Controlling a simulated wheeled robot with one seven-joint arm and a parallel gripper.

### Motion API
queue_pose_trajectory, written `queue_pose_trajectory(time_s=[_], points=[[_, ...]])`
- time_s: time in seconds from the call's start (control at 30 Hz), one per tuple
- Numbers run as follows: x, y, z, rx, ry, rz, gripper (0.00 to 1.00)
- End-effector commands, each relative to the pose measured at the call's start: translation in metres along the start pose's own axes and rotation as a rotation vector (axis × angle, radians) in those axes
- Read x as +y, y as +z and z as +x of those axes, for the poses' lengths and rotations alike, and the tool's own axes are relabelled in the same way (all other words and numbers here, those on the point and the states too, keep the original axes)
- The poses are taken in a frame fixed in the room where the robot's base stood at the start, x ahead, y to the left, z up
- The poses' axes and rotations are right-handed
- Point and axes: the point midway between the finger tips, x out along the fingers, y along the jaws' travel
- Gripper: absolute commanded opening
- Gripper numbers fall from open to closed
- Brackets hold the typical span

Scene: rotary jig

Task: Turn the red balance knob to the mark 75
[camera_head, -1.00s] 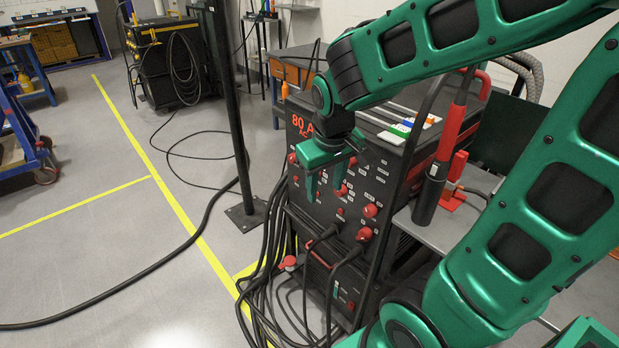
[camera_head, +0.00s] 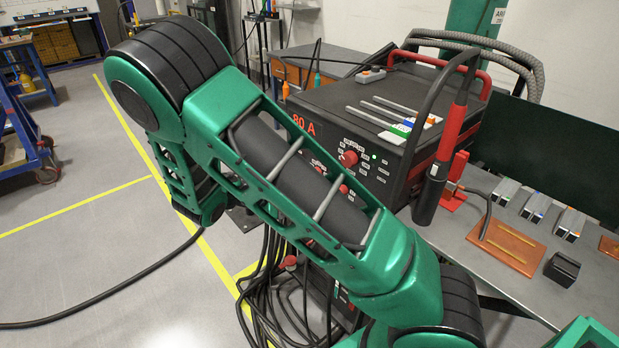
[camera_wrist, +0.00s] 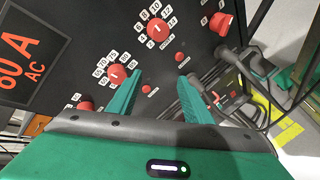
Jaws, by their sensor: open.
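In the wrist view, a red knob (camera_wrist: 117,75) sits on the dark panel, ringed by small white labels that look like two-digit marks. Its name and exact pointer setting are too small to read. My gripper (camera_wrist: 160,77) is open and empty, its two green fingers reaching toward the panel. The left finger shows just to the right of this knob. A second red knob (camera_wrist: 158,28) with a ring of labels is above the gap.
More red knobs are at the upper right (camera_wrist: 222,22) and lower left (camera_wrist: 85,106) of the wrist view. A torch (camera_head: 440,165) stands beside the black machine (camera_head: 345,100). Cables (camera_head: 290,290) hang below the panel. A grey table (camera_head: 520,265) is at right.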

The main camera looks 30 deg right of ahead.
Motion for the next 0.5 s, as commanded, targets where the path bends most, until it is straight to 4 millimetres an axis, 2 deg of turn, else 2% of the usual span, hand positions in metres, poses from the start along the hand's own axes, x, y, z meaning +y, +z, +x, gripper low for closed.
queue_pose_trajectory(time_s=[0.1,0.3,0.5], points=[[0.003,-0.014,-0.01,-0.072,0.152,-0.089,0.46],[0.01,-0.03,-0.033,-0.17,0.364,-0.186,0.46],[0.013,-0.038,-0.05,-0.221,0.475,-0.228,0.46]])
